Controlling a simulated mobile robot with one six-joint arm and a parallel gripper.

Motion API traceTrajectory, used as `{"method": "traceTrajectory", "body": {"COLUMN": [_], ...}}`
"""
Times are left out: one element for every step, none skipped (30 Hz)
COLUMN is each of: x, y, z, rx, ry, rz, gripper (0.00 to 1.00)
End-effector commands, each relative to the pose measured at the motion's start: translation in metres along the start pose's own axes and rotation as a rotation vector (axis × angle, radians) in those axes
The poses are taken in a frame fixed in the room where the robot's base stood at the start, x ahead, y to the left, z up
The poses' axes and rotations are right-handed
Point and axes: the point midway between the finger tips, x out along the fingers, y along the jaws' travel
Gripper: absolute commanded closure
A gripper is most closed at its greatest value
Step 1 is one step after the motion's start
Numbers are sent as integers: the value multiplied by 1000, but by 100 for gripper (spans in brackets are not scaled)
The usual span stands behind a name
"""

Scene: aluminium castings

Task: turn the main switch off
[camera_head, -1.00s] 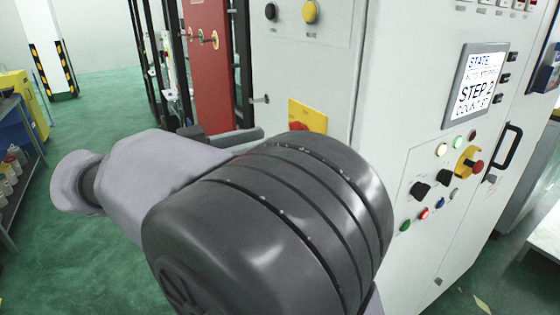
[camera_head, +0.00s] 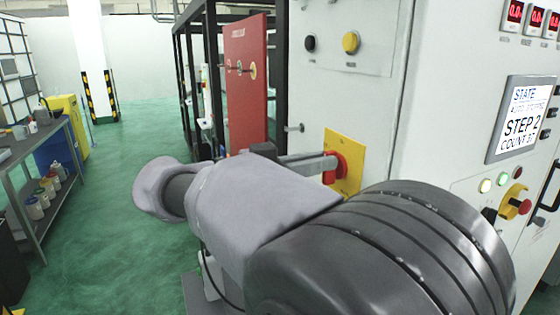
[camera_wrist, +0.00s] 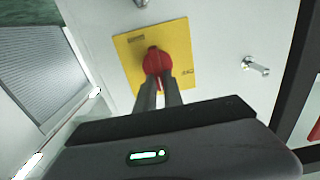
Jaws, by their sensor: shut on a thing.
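The main switch is a red rotary knob (camera_wrist: 153,62) on a yellow plate (camera_wrist: 181,34), fixed to the side of the white cabinet. In the head view the red knob (camera_head: 341,160) and yellow plate (camera_head: 346,188) show just beyond my arm. My gripper (camera_wrist: 158,80) is at the knob, with its two dark fingers shut on it. In the head view my gripper (camera_head: 325,163) reaches the knob from the left. The fingers hide part of the knob, and I cannot tell its exact setting.
The cabinet (camera_head: 432,100) carries a black button (camera_head: 310,43) and a yellow button (camera_head: 351,42) above the switch, and a display screen (camera_head: 522,118) on its front. A metal door handle (camera_wrist: 256,66) sticks out near the plate. The green floor at left is open beside a shelf bench (camera_head: 50,165).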

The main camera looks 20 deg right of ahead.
Motion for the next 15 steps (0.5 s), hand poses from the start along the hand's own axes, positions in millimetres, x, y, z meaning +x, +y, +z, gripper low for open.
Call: {"method": "traceTrajectory", "body": {"x": [0, 0, 0, 0, 0, 0, 0, 0, 0, 0, 0, 0, 0, 0, 0], "y": [0, 0, 0, 0, 0, 0, 0, 0, -1, -1, -1, -2, -2, -2, -3], "z": [0, 0, 0, 0, -1, -1, -2, -2, -3, -3, -4, -4, -5, -5, -6], "rx": [-1, -3, -6, -10, -16, -26, -37, -49, -67, -83, -100, -128, -150, -174, -208], "ry": [-1, -1, -1, -1, -1, -1, -1, -1, -1, -2, -2, -2, -1, -1, -1], "rz": [0, 0, 1, 0, 1, 1, 1, 1, 1, 2, 2, 2, 2, 2, 2], "gripper": [100, 100, 100, 100, 100, 100, 100, 100, 100, 100, 100, 100, 100, 100, 100]}}
